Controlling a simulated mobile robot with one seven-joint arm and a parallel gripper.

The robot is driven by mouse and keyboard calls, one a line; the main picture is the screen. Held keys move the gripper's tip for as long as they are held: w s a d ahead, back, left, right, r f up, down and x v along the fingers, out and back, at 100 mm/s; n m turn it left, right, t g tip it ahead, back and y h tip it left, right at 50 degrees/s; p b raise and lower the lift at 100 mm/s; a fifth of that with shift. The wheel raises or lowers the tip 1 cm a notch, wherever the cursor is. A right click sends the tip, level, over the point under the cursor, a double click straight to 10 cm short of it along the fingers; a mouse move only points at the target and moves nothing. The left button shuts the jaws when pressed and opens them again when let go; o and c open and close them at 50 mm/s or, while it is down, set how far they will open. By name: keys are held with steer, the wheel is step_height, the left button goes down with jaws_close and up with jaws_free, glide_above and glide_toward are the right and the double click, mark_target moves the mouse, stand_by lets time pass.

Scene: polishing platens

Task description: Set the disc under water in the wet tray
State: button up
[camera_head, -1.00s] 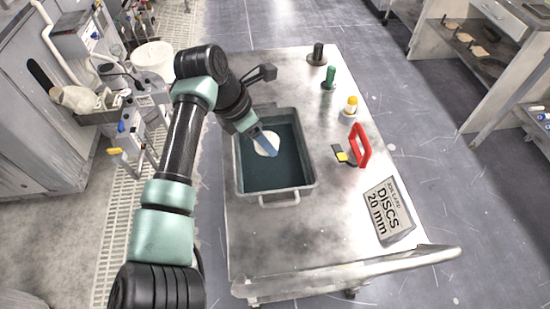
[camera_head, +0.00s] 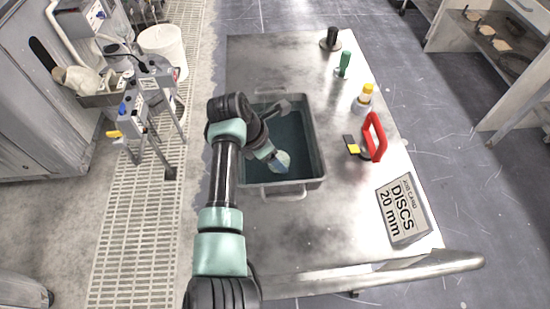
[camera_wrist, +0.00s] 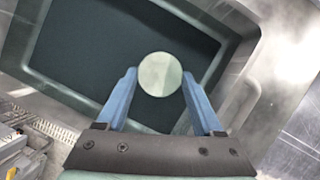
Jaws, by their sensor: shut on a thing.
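The pale round disc (camera_wrist: 160,74) is between the two blue fingertips of my gripper (camera_wrist: 160,85) in the wrist view. In the head view the disc (camera_head: 281,162) is partly hidden by the gripper (camera_head: 274,160) and looks bluish. My gripper is shut on the disc. It is at the wet tray (camera_head: 287,188), a grey metal basin with dark teal water, toward its near part. I cannot tell for certain whether the disc is below the water surface. My arm hides part of the tray's left side.
The tray stands on a metal cart top (camera_head: 340,200). To its right are a red handle-shaped item (camera_head: 375,138), a yellow-capped bottle (camera_head: 365,95), a green item (camera_head: 343,64), a black item (camera_head: 331,40) and a sign reading DISCS 20 mm (camera_head: 402,208). The near cart top is clear.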

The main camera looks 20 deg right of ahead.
steer(key=shift+f, duration=0.65)
steer(key=shift+f, duration=0.15)
steer(key=o, duration=1.4)
steer(key=shift+o, duration=0.2)
steer(key=shift+r, duration=0.3)
steer(key=v, duration=1.1)
steer(key=shift+a+r, duration=0.15)
steer(key=shift+r, duration=0.2)
